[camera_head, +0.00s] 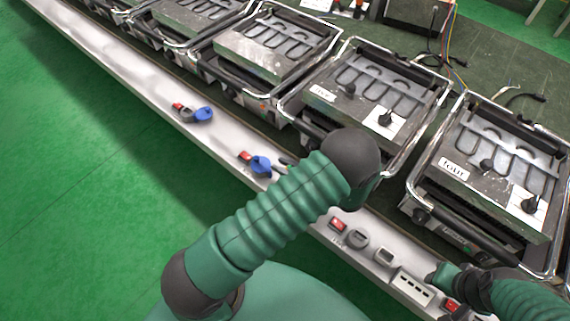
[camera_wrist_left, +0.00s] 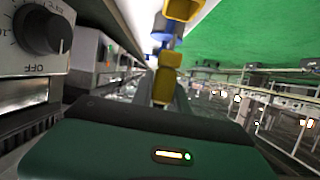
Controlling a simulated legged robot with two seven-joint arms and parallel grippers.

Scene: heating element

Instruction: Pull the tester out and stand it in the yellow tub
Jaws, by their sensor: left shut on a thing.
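My left gripper (camera_head: 283,163) is mostly hidden behind my left forearm in the head view; its tip reaches beside a blue-capped socket (camera_head: 260,165) on the white rail. No tester is clearly identifiable, and no yellow tub can be recognised. My right gripper (camera_head: 440,275) shows only partly at the lower right, low by the rail; its jaws are hidden.
The white rail (camera_head: 130,88) runs diagonally, carrying another blue-capped socket (camera_head: 203,114) and a white socket block (camera_head: 412,287). A row of grills (camera_head: 370,95) stands behind it. A knob (camera_wrist_left: 42,31) is close in the left wrist view. The green floor (camera_head: 90,170) at left is clear.

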